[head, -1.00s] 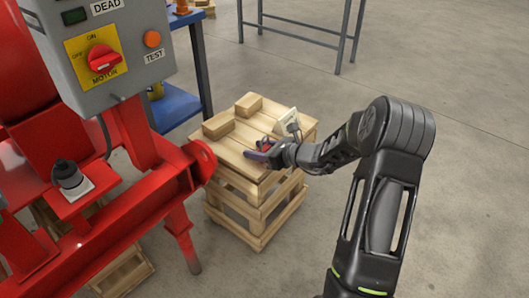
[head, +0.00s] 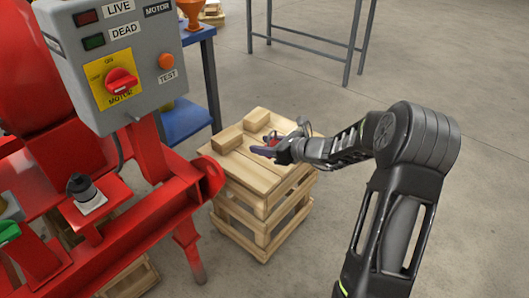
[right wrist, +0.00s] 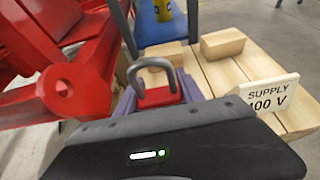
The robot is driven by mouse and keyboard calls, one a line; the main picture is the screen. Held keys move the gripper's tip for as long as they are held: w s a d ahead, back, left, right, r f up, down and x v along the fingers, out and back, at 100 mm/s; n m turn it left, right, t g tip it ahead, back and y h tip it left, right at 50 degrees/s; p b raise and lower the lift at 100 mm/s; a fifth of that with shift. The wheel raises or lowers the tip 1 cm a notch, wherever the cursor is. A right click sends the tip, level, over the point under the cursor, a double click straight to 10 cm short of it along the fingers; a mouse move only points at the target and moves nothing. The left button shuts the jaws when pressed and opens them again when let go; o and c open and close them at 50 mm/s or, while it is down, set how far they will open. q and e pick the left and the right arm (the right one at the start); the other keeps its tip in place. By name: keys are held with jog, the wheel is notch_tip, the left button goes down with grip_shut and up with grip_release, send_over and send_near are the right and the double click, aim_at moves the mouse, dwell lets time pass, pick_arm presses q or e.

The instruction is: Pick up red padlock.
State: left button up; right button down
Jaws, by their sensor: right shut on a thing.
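The red padlock (right wrist: 158,97) with its grey shackle sits between the purple fingers of my right gripper (right wrist: 160,100) in the right wrist view. The gripper is shut on the padlock's body, and the shackle stands up toward the far side. In the head view my right gripper (head: 266,150) is over the top of the wooden crate stack (head: 247,180), and only a little red of the padlock shows there. It seems to be held a little above the boards, though the gap is hard to judge. My left gripper is not in view.
Two wooden blocks lie on the crate; one (right wrist: 222,43) is near a white "SUPPLY" sign (right wrist: 262,95). The red pump frame (head: 150,205) with its grey motor switch box (head: 150,45) stands left. A blue table (head: 185,120) is behind. Floor to the right is clear.

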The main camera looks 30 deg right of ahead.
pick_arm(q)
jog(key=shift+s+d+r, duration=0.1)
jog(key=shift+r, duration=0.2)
pick_arm(e)
jog(key=shift+r, duration=0.9)
